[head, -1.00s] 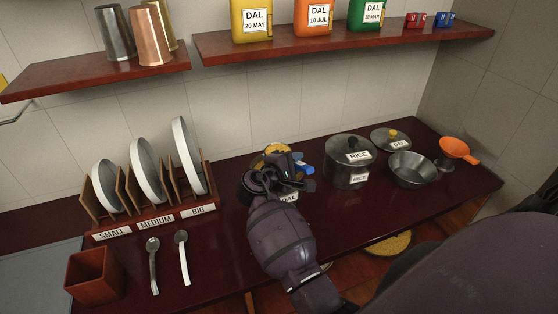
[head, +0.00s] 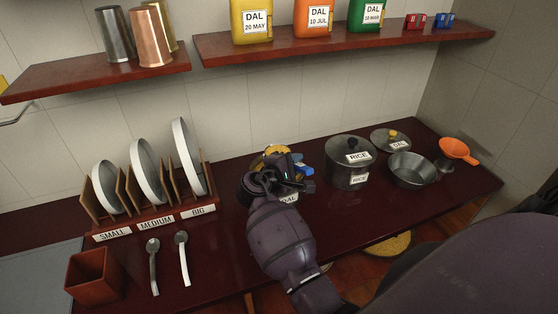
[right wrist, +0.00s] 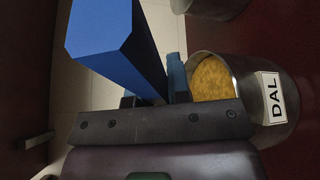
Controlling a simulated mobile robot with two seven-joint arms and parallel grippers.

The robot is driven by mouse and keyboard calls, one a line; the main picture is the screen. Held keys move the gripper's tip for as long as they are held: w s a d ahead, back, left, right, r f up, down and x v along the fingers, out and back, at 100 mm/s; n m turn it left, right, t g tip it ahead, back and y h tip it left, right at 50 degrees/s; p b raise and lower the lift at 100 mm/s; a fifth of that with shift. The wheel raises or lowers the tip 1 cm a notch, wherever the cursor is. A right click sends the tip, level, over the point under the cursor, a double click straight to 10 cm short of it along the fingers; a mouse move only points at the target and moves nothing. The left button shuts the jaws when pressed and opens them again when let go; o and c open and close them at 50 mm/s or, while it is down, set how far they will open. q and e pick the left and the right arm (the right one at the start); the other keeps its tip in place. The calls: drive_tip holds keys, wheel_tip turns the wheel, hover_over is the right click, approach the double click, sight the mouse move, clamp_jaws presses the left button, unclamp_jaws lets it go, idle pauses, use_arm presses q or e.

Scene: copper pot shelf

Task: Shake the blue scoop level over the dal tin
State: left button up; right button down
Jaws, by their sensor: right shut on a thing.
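My right gripper (head: 290,168) is shut on the blue scoop (head: 305,172), above or right beside the open dal tin (head: 288,198) on the counter. My arm hides much of the tin and scoop in the head view. In the right wrist view the scoop's blue block-shaped part (right wrist: 112,35) sits at the fingers (right wrist: 155,92). The steel tin, labelled DAL (right wrist: 284,92), stands to the right with yellow dal (right wrist: 211,80) inside. The scoop's bowl, its load and its exact tilt cannot be made out. My left gripper is not in view.
A lidded rice pot (head: 350,172), an empty-looking pan (head: 412,170), a DAL-labelled lid (head: 388,138) and an orange funnel (head: 455,149) stand to the right. A plate rack (head: 160,222), two spoons (head: 153,265) and a brown box (head: 92,277) are left. A shelf (head: 340,38) hangs above.

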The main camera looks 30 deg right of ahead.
drive_tip(key=shift+w+a+b, duration=0.3)
drive_tip(key=shift+w+a, duration=0.2)
drive_tip(key=shift+a, duration=0.3)
drive_tip(key=s+d, duration=0.1)
drive_tip(key=d, duration=0.2)
drive_tip(key=shift+s, duration=0.4)
idle(1.4)
drive_tip(key=shift+a, duration=0.15)
drive_tip(key=shift+w+a, duration=0.45)
drive_tip(key=shift+a, duration=0.2)
drive_tip(key=shift+r, duration=0.15)
idle(0.7)
